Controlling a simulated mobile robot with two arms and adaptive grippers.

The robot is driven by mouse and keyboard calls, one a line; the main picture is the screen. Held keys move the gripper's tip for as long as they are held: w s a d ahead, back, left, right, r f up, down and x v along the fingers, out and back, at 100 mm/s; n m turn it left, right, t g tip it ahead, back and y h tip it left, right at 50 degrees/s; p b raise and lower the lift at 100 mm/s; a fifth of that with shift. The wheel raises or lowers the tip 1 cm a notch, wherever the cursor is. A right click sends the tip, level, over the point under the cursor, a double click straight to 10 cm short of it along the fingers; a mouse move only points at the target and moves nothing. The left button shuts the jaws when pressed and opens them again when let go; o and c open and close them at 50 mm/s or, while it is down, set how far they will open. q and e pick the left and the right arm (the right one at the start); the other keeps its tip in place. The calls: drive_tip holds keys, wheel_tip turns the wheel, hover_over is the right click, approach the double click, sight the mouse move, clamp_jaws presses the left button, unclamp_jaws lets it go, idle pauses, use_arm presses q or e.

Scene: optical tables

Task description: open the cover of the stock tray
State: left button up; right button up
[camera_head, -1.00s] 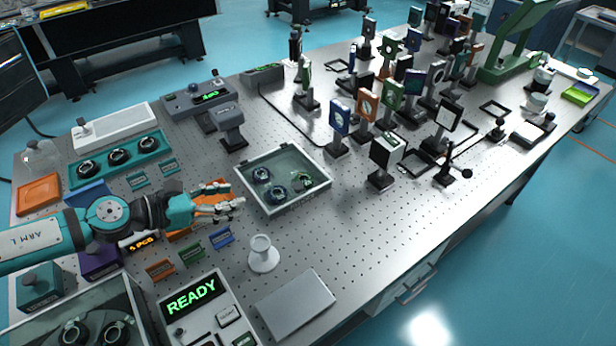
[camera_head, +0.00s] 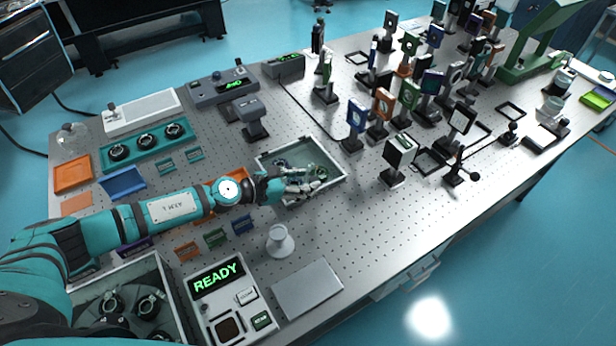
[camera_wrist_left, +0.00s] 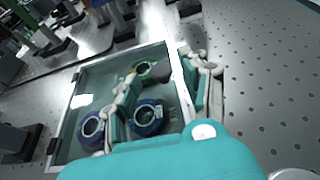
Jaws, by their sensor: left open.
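The stock tray (camera_head: 333,157) is a shallow box with a pale rim and a clear cover, lying in the middle of the table. The wrist view shows its white rim (camera_wrist_left: 179,85), dark hinges on the far left side, and round mounts under the cover: a green one (camera_wrist_left: 150,70), a blue one (camera_wrist_left: 147,119) and a dark one (camera_wrist_left: 91,128). The cover looks shut. My left gripper (camera_head: 316,181) is open over the tray's near side; the wrist view shows its fingers (camera_wrist_left: 163,88) on either side of the rim, one over the cover and one outside. Contact is unclear. My right gripper is not in view.
A white funnel-shaped stand (camera_head: 280,243) and a flat grey plate (camera_head: 307,289) lie in front of the tray. A READY panel (camera_head: 220,280) and an open box of mounts (camera_head: 160,268) are front left. Several upright optics, including a blue one (camera_head: 356,115), stand at right.

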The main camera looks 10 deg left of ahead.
use_arm(q)
drive_tip(key=shift+x, duration=0.85)
drive_tip(key=shift+c, duration=0.4)
clamp_jaws()
